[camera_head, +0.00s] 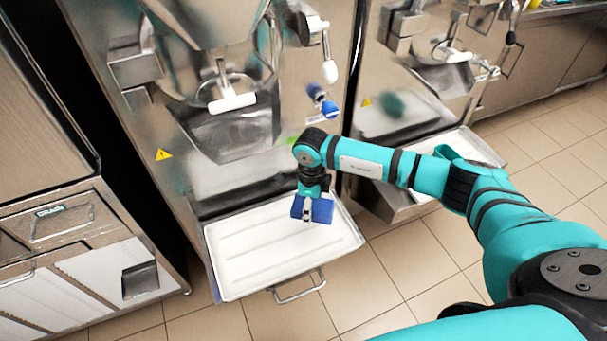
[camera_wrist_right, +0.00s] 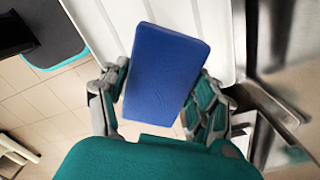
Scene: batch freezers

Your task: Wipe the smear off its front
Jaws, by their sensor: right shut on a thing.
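My right gripper (camera_head: 307,212) is shut on a blue sponge (camera_head: 322,209), and both are in front of the left batch freezer (camera_head: 255,170), over its white drip tray. In the right wrist view the flat blue sponge (camera_wrist_right: 165,75) sits between the two fingers of the right gripper (camera_wrist_right: 162,100). The steel front of the left freezer shows pale and teal blurred patches, and I cannot tell a smear from reflections there. A dark teal blotch (camera_head: 392,104) shows on the right freezer's front; it may be a reflection. My left gripper is not in view.
The white tray (camera_head: 225,270) juts out below the left freezer's spout (camera_head: 232,102). A lever with a white knob (camera_head: 329,72) and a blue knob (camera_head: 329,109) stick out from the front. A steel cabinet (camera_head: 60,225) stands at left. Tiled floor (camera_head: 410,262) lies in front.

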